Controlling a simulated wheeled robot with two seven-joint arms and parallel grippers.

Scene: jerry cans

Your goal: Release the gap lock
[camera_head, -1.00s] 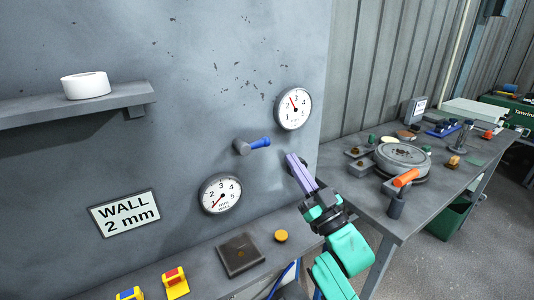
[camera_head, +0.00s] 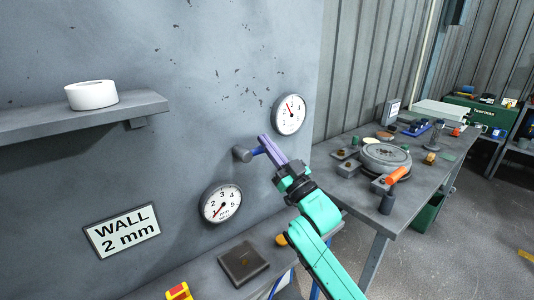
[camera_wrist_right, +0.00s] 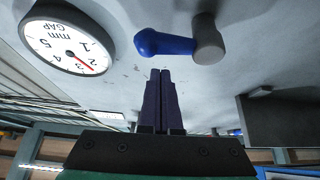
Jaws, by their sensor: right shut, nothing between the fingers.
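A small lever with a blue handle (camera_head: 258,150) and a grey hub (camera_head: 242,154) sticks out of the grey wall between two round gauges; I take it for the gap lock. In the right wrist view the blue handle (camera_wrist_right: 166,44) lies just beyond my fingertips, with its grey hub (camera_wrist_right: 207,40) to the right. My right gripper (camera_head: 265,140) is shut and empty, its purple fingers overlapping the handle's end in the head view. In the wrist view its tips (camera_wrist_right: 160,72) show a small gap from the handle; contact is unclear. My left gripper is not in view.
The gap gauge (camera_head: 289,114) is above right of the lever, another gauge (camera_head: 221,204) below it. A "WALL 2 mm" sign (camera_head: 122,232) hangs lower left. A shelf (camera_head: 60,121) holds a white roll (camera_head: 92,95). A cluttered workbench (camera_head: 350,217) stands right.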

